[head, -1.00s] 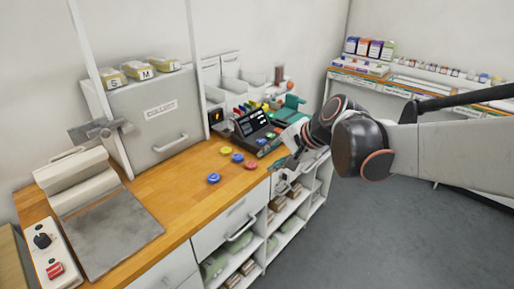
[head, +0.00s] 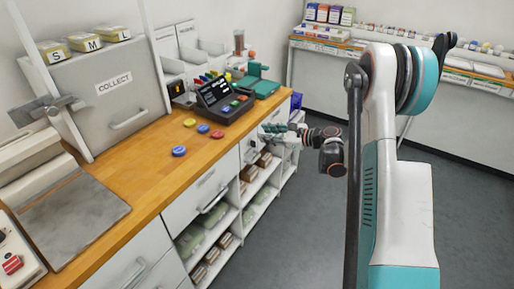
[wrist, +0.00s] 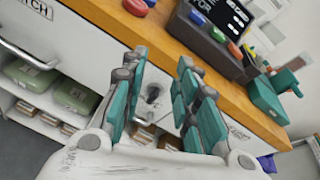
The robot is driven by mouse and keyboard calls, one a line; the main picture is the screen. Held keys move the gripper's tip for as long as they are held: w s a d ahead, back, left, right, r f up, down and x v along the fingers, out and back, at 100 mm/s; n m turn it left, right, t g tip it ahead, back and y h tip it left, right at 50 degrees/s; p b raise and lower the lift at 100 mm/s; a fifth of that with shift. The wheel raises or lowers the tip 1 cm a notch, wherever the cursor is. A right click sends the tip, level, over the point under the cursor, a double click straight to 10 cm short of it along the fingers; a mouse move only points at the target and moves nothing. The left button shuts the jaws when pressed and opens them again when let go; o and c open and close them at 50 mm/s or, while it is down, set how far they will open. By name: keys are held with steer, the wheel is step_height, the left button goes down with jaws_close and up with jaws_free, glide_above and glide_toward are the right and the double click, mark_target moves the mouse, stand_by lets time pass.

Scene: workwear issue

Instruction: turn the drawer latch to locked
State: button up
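My gripper (head: 276,130) is at the front of the wooden counter, low beside its edge, in the head view. In the wrist view my gripper (wrist: 163,62) is open, with its teal fingers spread and pointing at the white cabinet front. A small grey latch knob (wrist: 153,92) on that front shows between the fingers, apart from them as far as I can see. Its exact turn position is too small to tell. A white drawer (head: 200,195) with a bar handle is to the left of my gripper.
The counter (head: 150,185) carries coloured discs, a dark console (head: 222,100) and a teal device (head: 258,86) near my gripper. Open shelves (head: 262,185) with packed goods are below. Grey floor (head: 290,225) in front of the cabinet is free.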

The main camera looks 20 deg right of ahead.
mark_target(252, 144)
steer(key=s+d+f+m+t+y+b, duration=0.1)
steer(key=s+d+f+m+t, duration=0.15)
steer(key=d+f+m, duration=0.6)
steer(key=shift+w+a+f+n+b, duration=0.45)
steer(key=shift+w+a+n+b, duration=0.25)
steer(key=shift+w+a, duration=1.05)
steer(key=shift+w+a+f+n+b, duration=0.5)
steer(key=shift+w+a+b, duration=0.25)
steer(key=shift+w+a, duration=1)
steer(key=shift+w+a+f+n+b, duration=0.5)
steer(key=shift+w+a+b, duration=0.25)
steer(key=shift+w+a, duration=1)
steer(key=shift+w+d, duration=0.3)
jaws_close()
